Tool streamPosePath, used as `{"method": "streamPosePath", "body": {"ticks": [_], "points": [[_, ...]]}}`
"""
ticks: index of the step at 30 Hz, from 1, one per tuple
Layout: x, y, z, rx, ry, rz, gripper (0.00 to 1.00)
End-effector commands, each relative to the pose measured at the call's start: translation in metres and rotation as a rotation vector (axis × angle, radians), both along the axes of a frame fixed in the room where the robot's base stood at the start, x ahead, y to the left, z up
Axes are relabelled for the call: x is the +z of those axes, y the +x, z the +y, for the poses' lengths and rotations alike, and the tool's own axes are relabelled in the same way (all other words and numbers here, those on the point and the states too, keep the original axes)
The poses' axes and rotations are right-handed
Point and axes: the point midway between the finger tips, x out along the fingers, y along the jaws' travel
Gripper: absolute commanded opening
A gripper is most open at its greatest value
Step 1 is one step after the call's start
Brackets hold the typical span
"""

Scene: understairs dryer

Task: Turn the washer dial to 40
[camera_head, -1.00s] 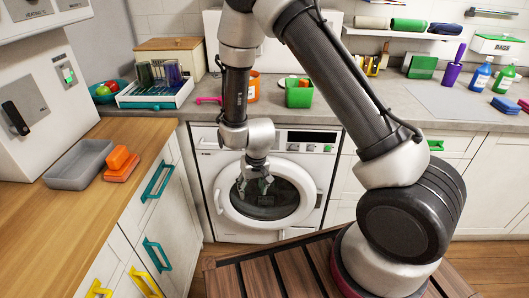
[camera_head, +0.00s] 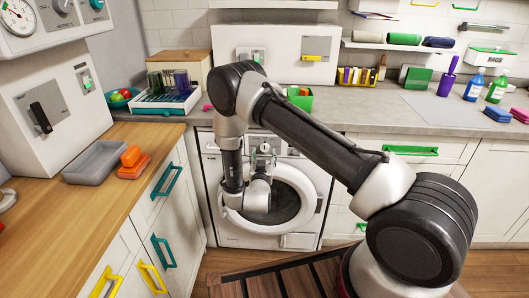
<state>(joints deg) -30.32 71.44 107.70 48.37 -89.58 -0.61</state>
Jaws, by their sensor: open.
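The white washer (camera_head: 245,238) stands under the counter, with its round door (camera_head: 309,198) shut. Its control panel with small knobs runs along the top front, below the counter edge. My arm crosses in front of it, and the forearm covers the panel's left part. My gripper (camera_head: 264,153) points up in front of the panel, above the door's upper rim. It is open and looks empty. Its fingers are close to the knobs, but I cannot tell whether they touch one. The dial's marks and setting are too small to read.
The counter above holds a dish rack (camera_head: 166,103), a green box (camera_head: 301,99) and a wall unit with a yellow handle (camera_head: 315,48). On the left worktop are a grey tray (camera_head: 94,163) and orange blocks (camera_head: 133,163). Cabinet handles stick out at left.

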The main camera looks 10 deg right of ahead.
Motion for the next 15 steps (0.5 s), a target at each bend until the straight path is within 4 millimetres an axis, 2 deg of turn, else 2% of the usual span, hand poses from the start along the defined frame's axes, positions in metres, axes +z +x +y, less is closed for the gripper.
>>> {"method": "streamPosePath", "body": {"ticks": [6,15], "points": [[0.0,0.031,-0.01,-0.001,0.001,0.001,0.56],[0.0,0.04,-0.013,0.001,0.0,0.002,0.56]]}}
